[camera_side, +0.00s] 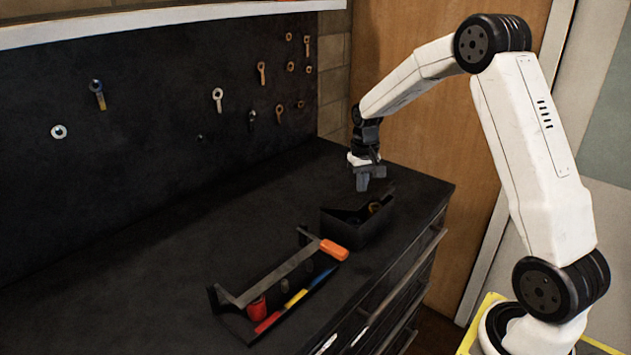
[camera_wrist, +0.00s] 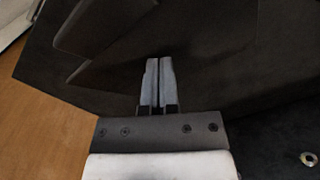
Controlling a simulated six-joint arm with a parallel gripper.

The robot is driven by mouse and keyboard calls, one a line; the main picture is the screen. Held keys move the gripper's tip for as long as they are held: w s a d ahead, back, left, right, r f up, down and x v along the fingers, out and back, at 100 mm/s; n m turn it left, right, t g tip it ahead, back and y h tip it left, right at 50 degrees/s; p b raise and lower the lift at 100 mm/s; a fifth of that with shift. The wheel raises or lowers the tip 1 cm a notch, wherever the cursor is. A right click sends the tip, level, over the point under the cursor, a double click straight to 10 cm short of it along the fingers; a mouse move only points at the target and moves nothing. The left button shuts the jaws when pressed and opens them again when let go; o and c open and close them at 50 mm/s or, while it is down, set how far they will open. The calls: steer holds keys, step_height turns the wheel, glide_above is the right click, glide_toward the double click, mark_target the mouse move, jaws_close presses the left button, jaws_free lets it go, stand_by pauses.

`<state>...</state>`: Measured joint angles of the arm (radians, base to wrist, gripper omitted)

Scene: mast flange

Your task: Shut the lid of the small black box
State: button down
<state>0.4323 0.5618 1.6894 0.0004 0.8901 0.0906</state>
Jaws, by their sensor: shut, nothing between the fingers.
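The small black box (camera_side: 350,226) stands on the dark bench top near its right front edge. In the wrist view, my gripper (camera_wrist: 159,62) shows closed fingers near dark panels (camera_wrist: 100,30), probably the box and lid; contact cannot be told.
An open black tool tray (camera_side: 228,310) with an orange-handled bar, a red item and coloured tools lies nearer the camera. A black pegboard (camera_side: 150,150) with hanging rings and wrenches rises behind. The bench's left and middle are clear. Drawers (camera_side: 405,290) are below the front edge.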

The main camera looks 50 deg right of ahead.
mark_target(364, 194)
steer(key=shift+s+f, duration=0.15)
steer(key=shift+f, duration=0.4)
steer(key=shift+s+f, duration=0.2)
steer(key=shift+f, duration=0.7)
steer(key=shift+r, duration=4.05)
steer(key=shift+a, duration=0.1)
steer(key=s+a+f+n+t, duration=0.1)
steer(key=s+a+f+n, duration=0.2)
steer(key=s+a, duration=0.4)
steer(key=s+a+f+n+t, duration=0.1)
steer(key=s+a+f+n, duration=0.2)
steer(key=s+a, duration=0.4)
steer(key=shift+s+a+t, duration=0.3)
steer(key=shift+a, duration=2.6)
